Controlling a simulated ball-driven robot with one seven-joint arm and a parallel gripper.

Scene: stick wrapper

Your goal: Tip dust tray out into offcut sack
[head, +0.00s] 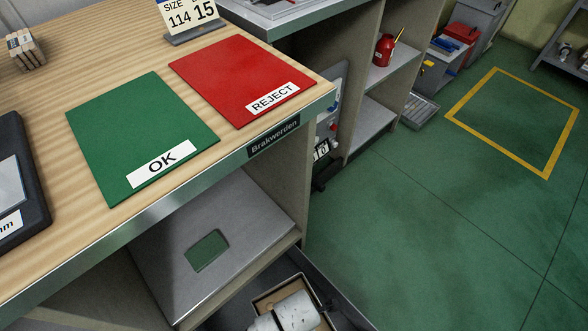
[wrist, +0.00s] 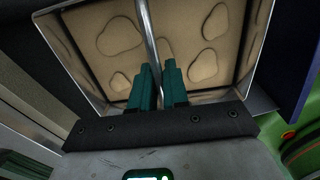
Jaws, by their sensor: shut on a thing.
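The dust tray (wrist: 245,50) fills the top of the wrist view. It is a metal-walled tray with a tan inside that shows several rounded patches. A grey bar runs across it. My gripper (wrist: 160,72) has green fingers and is shut on this bar. In the head view, part of the tray (head: 258,305) shows at the bottom edge, beside my white arm and in front of the bench's lower shelf. I cannot make out the offcut sack in either view.
The wooden bench top (head: 130,60) carries a green OK mat (head: 130,120) and a red REJECT mat (head: 240,75). A grey lower shelf (head: 160,255) lies under it. A red can (head: 383,50) stands on a shelf behind. Green floor (head: 430,220) is open on the right, around a yellow outline (head: 478,145).

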